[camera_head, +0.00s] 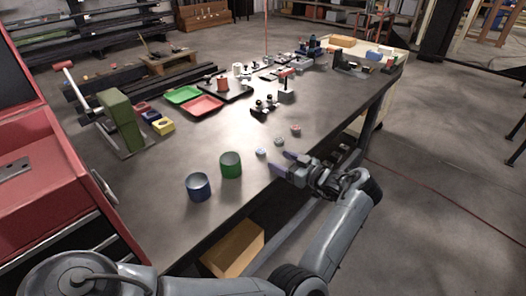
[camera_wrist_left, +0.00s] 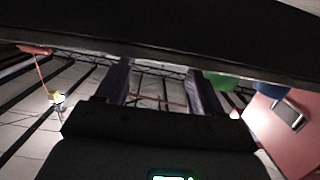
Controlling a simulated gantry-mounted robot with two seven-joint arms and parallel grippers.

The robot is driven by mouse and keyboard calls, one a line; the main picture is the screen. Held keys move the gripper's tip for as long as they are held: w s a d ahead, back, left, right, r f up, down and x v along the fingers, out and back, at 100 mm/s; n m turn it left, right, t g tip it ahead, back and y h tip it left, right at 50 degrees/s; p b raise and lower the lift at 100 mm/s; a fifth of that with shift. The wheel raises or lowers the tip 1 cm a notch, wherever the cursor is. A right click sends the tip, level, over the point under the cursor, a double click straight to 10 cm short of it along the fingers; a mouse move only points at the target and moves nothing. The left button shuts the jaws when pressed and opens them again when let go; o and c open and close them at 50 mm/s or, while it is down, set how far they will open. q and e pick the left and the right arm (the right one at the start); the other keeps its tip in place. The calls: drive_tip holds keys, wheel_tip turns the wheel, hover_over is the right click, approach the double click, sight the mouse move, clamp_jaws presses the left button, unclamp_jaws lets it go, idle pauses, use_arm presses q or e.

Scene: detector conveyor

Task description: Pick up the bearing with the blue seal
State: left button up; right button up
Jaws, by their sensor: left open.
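Three small bearings stand in a row on the grey workbench. The nearest one (camera_head: 261,152) looks bluish, the middle one (camera_head: 279,141) greyish, and the farthest one (camera_head: 296,130) reddish. My left gripper (camera_head: 281,162) is open at the bench's front edge, its two purple fingers pointing left. It is just right of and nearer than the bluish bearing, apart from it, with nothing between the fingers. In the left wrist view the open fingers (camera_wrist_left: 158,80) show below the dark bench edge, and no bearing is visible. My right gripper is out of view.
A green cup (camera_head: 231,165) and a blue cup (camera_head: 199,187) stand left of the bearings. Red (camera_head: 201,107) and green (camera_head: 184,94) trays lie farther back. A red cabinet (camera_head: 40,190) is at left. A cardboard-coloured box (camera_head: 234,247) sits below the bench.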

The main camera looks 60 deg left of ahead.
sight(265, 152)
use_arm(q)
drive_tip(key=shift+r+b+x, duration=0.15)
drive_tip(key=shift+b+x, duration=0.05)
drive_tip(key=shift+x, duration=1.65)
drive_tip(key=shift+r+b+x, duration=0.15)
drive_tip(key=shift+b+x, duration=0.05)
drive_tip(key=shift+x, duration=1.6)
drive_tip(key=shift+s, duration=0.1)
drive_tip(key=c, duration=1.2)
drive_tip(key=shift+r, duration=0.1)
